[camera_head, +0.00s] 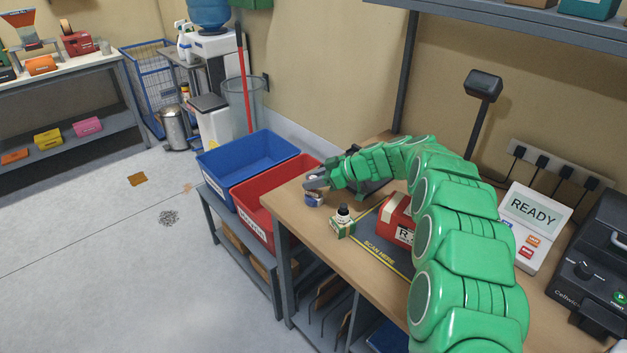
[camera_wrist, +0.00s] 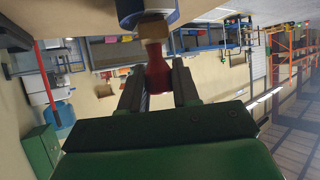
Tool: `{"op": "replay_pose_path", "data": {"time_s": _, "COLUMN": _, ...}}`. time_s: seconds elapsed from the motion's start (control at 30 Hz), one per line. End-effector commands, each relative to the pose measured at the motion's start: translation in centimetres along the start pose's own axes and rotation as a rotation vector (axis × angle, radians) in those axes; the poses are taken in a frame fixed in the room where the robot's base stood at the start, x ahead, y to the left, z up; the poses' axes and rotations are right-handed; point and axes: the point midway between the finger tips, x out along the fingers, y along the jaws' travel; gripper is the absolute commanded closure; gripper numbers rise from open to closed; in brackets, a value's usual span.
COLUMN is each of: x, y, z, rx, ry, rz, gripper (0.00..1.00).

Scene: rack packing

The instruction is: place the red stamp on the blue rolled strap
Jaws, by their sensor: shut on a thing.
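My gripper (camera_head: 317,181) is at the left end of the wooden bench, just above the blue rolled strap (camera_head: 314,200). In the wrist view, my gripper (camera_wrist: 158,88) is shut on the red stamp (camera_wrist: 157,72), with one finger on each side of its red handle. The stamp's tan base points toward the blue rolled strap (camera_wrist: 146,14) at the top edge of that view. The base meets the strap in the picture; whether they touch, I cannot tell. The stamp is hardly visible in the head view. The strap is cut off by the wrist view's edge.
A small bottle (camera_head: 344,214) stands on a green and white box (camera_head: 342,230) close to the strap. A red case (camera_head: 397,213) sits on the dark scan mat (camera_head: 372,249). Red (camera_head: 262,209) and blue (camera_head: 248,153) bins stand left of the bench.

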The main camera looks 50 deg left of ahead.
Motion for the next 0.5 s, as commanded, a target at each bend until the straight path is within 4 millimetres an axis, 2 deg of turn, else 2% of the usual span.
{"op": "replay_pose_path", "data": {"time_s": 0.07, "x": 0.1, "y": 0.0, "z": 0.18, "rx": 0.001, "ry": 0.0, "rz": 0.0, "gripper": 0.99}}
{"op": "replay_pose_path", "data": {"time_s": 0.1, "x": 0.1, "y": 0.0, "z": 0.19, "rx": 0.0, "ry": 0.0, "rz": 0.0, "gripper": 0.66}}
{"op": "replay_pose_path", "data": {"time_s": 0.23, "x": 0.09, "y": -0.01, "z": 0.17, "rx": 0.0, "ry": 0.0, "rz": 0.0, "gripper": 0.46}}
{"op": "replay_pose_path", "data": {"time_s": 0.27, "x": 0.09, "y": -0.01, "z": 0.17, "rx": 0.0, "ry": 0.0, "rz": 0.0, "gripper": 0.44}}
{"op": "replay_pose_path", "data": {"time_s": 0.5, "x": 0.08, "y": 0.0, "z": 0.15, "rx": 0.0, "ry": 0.0, "rz": 0.0, "gripper": 0.44}}
